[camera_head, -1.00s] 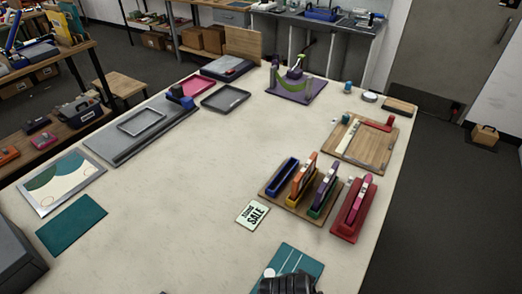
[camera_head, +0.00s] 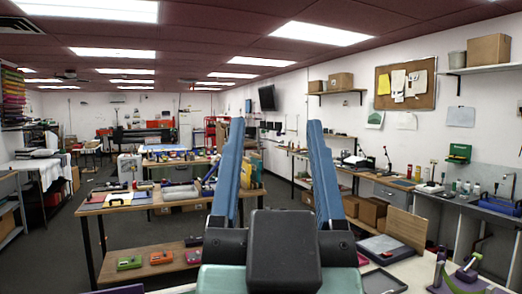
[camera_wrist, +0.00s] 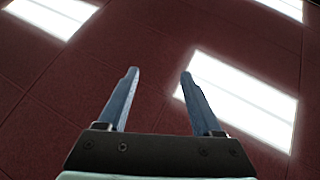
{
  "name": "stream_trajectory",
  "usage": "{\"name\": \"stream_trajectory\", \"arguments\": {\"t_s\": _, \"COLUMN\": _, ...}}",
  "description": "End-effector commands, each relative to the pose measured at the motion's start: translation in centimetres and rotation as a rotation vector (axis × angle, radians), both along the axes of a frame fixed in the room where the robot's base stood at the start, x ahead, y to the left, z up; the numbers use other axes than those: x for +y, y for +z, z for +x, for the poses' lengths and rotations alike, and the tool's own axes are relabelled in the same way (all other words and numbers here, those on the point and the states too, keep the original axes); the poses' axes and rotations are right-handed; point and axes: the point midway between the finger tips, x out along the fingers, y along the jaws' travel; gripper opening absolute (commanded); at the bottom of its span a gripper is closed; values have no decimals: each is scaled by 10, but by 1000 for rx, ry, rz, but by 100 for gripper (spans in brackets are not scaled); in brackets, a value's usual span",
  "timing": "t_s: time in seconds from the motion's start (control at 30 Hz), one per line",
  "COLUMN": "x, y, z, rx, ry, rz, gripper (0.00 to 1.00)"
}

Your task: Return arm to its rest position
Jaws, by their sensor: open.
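My gripper (camera_head: 270,140) rises in front of the head camera with its two blue fingers pointing up. The fingers are wide apart and nothing is between them. In the wrist view my gripper (camera_wrist: 158,80) is also open and empty, and it faces the dark red ceiling (camera_wrist: 50,85) and its bright light panels (camera_wrist: 240,97). My gripper touches nothing that I can see. My arm hides part of the middle of the room in the head view.
A wooden bench (camera_head: 152,202) with tools stands to the left. Sink counters line the right wall. Open floor (camera_head: 60,255) shows at the left.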

Motion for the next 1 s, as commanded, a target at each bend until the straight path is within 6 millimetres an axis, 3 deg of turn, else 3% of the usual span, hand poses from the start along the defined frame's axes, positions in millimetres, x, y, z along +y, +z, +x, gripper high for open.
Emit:
{"name": "stream_trajectory", "arguments": {"t_s": 0.03, "x": 8, "y": 15, "z": -12, "rx": -59, "ry": 13, "rz": -13, "gripper": 67}}
{"name": "stream_trajectory", "arguments": {"t_s": 0.1, "x": 13, "y": 28, "z": -23, "rx": -112, "ry": 19, "rz": -24, "gripper": 67}}
{"name": "stream_trajectory", "arguments": {"t_s": 0.2, "x": 16, "y": 35, "z": -30, "rx": -143, "ry": 22, "rz": -30, "gripper": 67}}
{"name": "stream_trajectory", "arguments": {"t_s": 0.7, "x": 15, "y": 27, "z": -29, "rx": -138, "ry": 22, "rz": -30, "gripper": 67}}
{"name": "stream_trajectory", "arguments": {"t_s": 0.8, "x": 15, "y": 27, "z": -29, "rx": -138, "ry": 22, "rz": -30, "gripper": 50}}
{"name": "stream_trajectory", "arguments": {"t_s": 1.0, "x": 15, "y": 27, "z": -28, "rx": -137, "ry": 22, "rz": -29, "gripper": 50}}
